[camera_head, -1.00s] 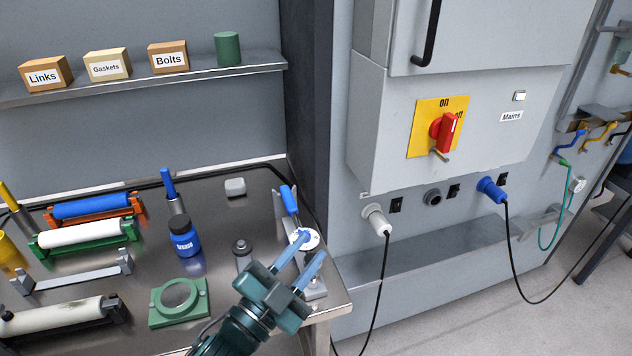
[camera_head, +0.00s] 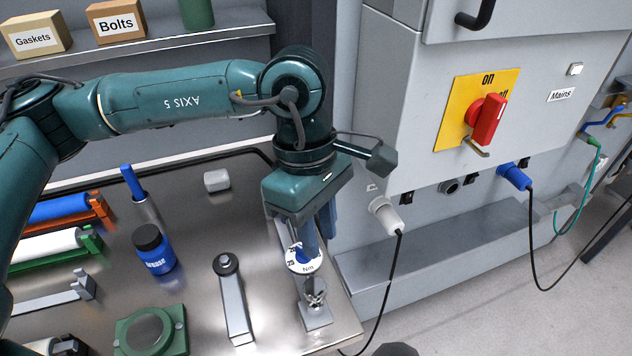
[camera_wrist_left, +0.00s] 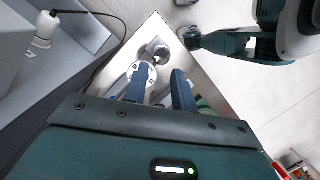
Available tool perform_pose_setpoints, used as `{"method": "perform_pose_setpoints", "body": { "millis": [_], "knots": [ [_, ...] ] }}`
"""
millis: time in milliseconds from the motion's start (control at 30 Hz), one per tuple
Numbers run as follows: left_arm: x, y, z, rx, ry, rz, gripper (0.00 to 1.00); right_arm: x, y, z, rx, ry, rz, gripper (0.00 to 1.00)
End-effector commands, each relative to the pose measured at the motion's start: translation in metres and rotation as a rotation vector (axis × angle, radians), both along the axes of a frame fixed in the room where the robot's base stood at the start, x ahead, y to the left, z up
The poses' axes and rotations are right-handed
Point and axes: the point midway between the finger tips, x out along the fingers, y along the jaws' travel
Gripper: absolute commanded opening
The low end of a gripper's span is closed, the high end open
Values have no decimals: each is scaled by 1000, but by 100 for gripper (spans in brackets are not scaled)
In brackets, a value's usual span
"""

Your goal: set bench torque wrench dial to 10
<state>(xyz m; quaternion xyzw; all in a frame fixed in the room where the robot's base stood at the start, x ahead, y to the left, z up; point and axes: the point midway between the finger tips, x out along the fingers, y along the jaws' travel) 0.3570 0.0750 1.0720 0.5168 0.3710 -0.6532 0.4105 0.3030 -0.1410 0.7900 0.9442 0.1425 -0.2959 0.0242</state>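The torque wrench dial (camera_head: 305,265) is a white disc with a blue part on it, on a grey stand at the bench's right edge. The marks 20, 25 and Nm are readable; I cannot tell the setting. My left gripper (camera_head: 309,240) points down over the dial. In the left wrist view, its two blue fingers (camera_wrist_left: 161,78) are apart and nothing is clasped between them. The left-hand finger overlaps the dial (camera_wrist_left: 152,74); I cannot tell whether it touches. The gripper body hides part of the wrench. No right gripper fingers show.
A grey bar with a dark knob (camera_head: 228,264) lies left of the dial. A blue bottle (camera_head: 154,252) and green ring fixture (camera_head: 150,332) stand further left. The wall cabinet with its red switch (camera_head: 487,120) and white plug (camera_head: 384,215) is close on the right.

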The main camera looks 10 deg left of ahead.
Motion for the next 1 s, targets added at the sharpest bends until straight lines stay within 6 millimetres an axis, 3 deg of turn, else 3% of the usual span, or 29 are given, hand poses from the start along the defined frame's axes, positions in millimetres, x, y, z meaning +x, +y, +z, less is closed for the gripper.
{"method": "perform_pose_setpoints", "body": {
  "millis": [100,200,1000],
  "knots": [
    [17,26,8,115,-99,-6,26,1,0,0,3,-4,0,49],
    [22,34,10,152,-126,-7,26,1,1,1,4,-8,0,49],
    [22,34,-46,151,-126,-6,26,5,7,-4,17,-49,21,49]
  ]
}}
